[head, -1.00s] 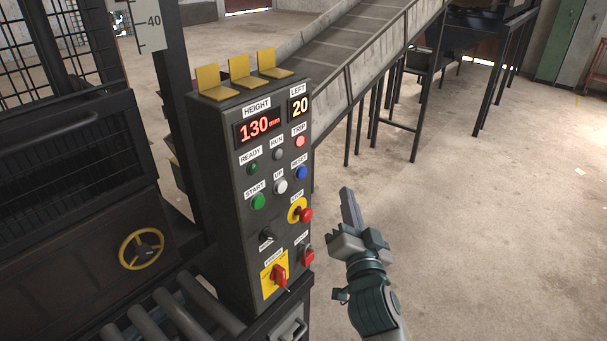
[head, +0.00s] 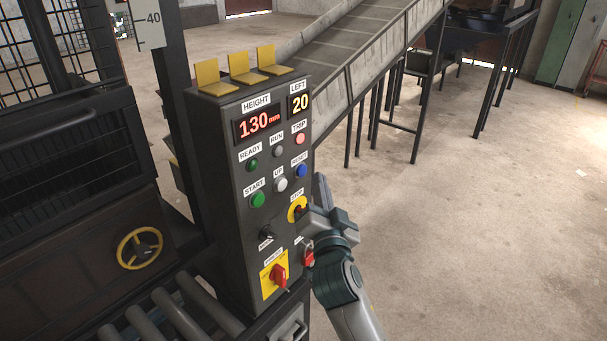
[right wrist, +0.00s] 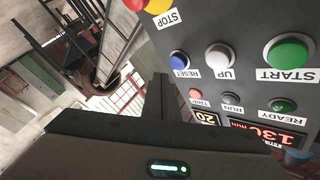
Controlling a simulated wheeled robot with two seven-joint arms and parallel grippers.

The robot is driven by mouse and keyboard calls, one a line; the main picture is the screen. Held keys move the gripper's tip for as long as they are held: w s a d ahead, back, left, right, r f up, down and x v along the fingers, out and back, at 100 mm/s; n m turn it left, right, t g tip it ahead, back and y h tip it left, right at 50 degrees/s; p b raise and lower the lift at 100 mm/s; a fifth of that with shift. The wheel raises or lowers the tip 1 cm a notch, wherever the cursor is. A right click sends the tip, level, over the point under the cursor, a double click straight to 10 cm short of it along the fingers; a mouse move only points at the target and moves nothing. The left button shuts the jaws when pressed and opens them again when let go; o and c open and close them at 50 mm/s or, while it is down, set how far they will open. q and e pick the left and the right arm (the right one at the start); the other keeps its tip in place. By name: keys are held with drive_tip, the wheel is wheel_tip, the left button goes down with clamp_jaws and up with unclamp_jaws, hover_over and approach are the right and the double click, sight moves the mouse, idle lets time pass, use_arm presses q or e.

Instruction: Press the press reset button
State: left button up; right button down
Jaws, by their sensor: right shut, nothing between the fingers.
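The control panel (head: 225,200) is a dark upright box with labelled buttons. The blue reset button (head: 301,171) sits on its right side, below the red trip lamp (head: 300,139) and above the stop button's yellow ring (head: 296,209). In the right wrist view the blue reset button (right wrist: 179,61) is clear, beside its RESET label. My right gripper (head: 321,184) is shut and empty, just right of the panel and slightly below the reset button, apparently apart from it. My left gripper is not in view.
The white UP button (head: 281,184) and green START button (head: 258,199) are left of the reset button. A conveyor (head: 350,45) rises behind the panel. The floor to the right is clear.

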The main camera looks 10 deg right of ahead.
drive_tip(key=shift+w+a, duration=0.4)
drive_tip(key=shift+w, duration=0.1)
drive_tip(key=shift+w+a, duration=0.15)
idle(1.8)
drive_tip(key=shift+w+a+b, duration=0.15)
drive_tip(key=shift+w+b, duration=0.05)
drive_tip(key=shift+b, duration=0.1)
drive_tip(key=shift+w+a, duration=0.25)
drive_tip(key=shift+w, duration=0.1)
idle(1.0)
drive_tip(key=shift+s+d, duration=0.1)
drive_tip(key=shift+s, duration=0.05)
drive_tip(key=shift+s+d, duration=0.45)
drive_tip(key=shift+s, duration=0.1)
idle(0.4)
